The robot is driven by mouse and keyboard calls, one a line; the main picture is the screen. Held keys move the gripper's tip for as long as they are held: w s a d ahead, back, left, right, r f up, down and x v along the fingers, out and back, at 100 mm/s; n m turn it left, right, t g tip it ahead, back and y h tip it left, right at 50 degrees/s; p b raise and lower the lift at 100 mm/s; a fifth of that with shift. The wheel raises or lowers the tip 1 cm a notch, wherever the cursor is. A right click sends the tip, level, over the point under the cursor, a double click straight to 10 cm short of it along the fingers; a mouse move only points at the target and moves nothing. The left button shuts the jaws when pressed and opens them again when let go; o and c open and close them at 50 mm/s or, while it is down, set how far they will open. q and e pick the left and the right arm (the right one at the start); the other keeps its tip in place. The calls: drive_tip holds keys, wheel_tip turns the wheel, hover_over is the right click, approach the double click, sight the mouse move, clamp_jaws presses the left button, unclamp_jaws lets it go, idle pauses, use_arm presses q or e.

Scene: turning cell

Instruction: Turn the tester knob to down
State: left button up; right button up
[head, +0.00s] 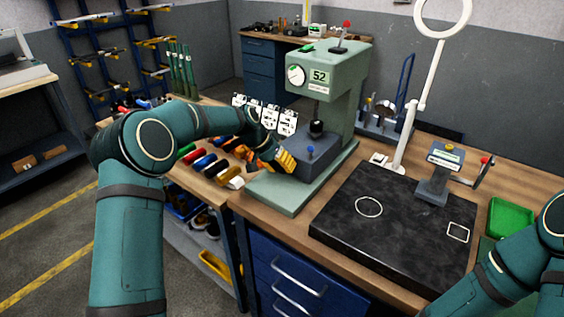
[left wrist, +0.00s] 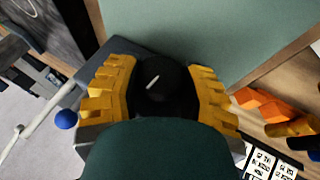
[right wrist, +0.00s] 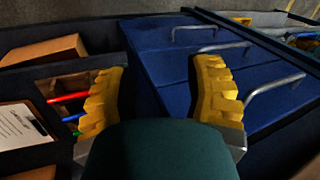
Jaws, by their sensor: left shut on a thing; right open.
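The tester (head: 340,75) is a green machine with a dial and a "52" display, standing on a green base plate. A blue-grey block (head: 318,160) with a blue ball on a short stem sits at its foot. My left gripper (head: 283,160) is at the block's left side, its yellow fingers hiding the knob in the head view. In the left wrist view the black round knob (left wrist: 165,88) shows a slanted white line, and my left gripper (left wrist: 165,75) is shut on it. My right gripper (right wrist: 160,85) is open and empty, near blue drawers.
A black slab (head: 390,225) and a lamp stand (head: 410,125) are on the right. Blue drawers (right wrist: 205,65) and an open compartment with papers (right wrist: 20,125) are around my right gripper.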

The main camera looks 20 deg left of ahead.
use_arm(q)
drive_tip(key=shift+h+p, duration=0.3)
drive_tip(key=shift+h, duration=0.6)
drive_tip(key=shift+g, duration=0.3)
drive_tip(key=o, duration=1.3)
drive_tip(key=shift+c, duration=0.2)
drive_tip(key=shift+a, duration=0.1)
drive_tip(key=v, duration=1.2)
drive_tip(key=shift+f, duration=0.15)
